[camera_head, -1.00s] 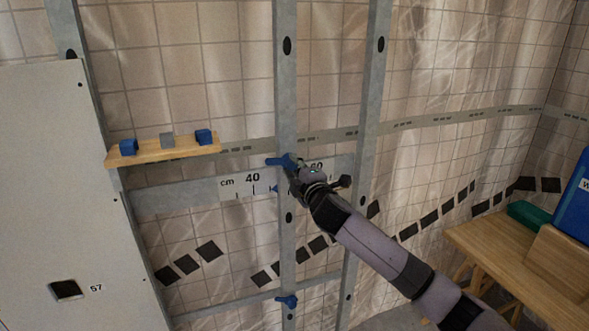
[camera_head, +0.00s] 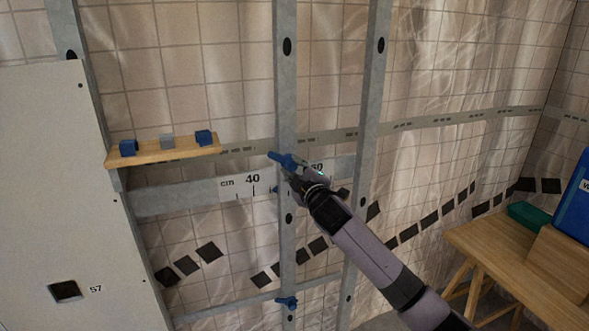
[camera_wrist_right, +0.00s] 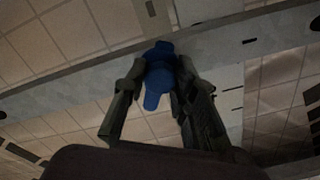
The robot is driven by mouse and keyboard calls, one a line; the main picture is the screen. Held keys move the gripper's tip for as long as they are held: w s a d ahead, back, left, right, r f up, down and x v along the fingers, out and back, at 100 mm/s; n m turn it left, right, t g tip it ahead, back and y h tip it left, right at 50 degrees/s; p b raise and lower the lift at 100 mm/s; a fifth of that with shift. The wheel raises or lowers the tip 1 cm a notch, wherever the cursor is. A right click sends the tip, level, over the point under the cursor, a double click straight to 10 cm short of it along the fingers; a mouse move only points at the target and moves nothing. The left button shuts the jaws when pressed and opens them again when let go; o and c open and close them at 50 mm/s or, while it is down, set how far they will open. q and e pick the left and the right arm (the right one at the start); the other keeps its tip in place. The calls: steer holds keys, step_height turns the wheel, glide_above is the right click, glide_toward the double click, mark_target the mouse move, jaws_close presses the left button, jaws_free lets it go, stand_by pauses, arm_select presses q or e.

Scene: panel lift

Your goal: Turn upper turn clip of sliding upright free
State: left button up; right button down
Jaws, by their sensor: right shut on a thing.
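The sliding upright (camera_head: 287,90) is a grey vertical metal stud with dark holes, in the middle of the head view. Its upper turn clip (camera_head: 275,156) is blue and sits at the scale rail, tilted, with its left end up. My right gripper (camera_head: 293,168) is shut on this clip and hides its right part. In the right wrist view the blue clip (camera_wrist_right: 159,72) lies between the two dark fingers of the gripper (camera_wrist_right: 157,88), against the grey upright (camera_wrist_right: 60,83). A lower blue clip (camera_head: 287,301) sits on the same upright near the bottom rail. My left gripper is not in view.
A rail with a cm scale (camera_head: 239,187) runs behind the upright. Another upright (camera_head: 371,110) stands right. A wooden table (camera_head: 480,245) is at far right.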

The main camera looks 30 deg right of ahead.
steer(key=c, duration=1.3)
jaws_free()
steer(key=v, duration=1.2)
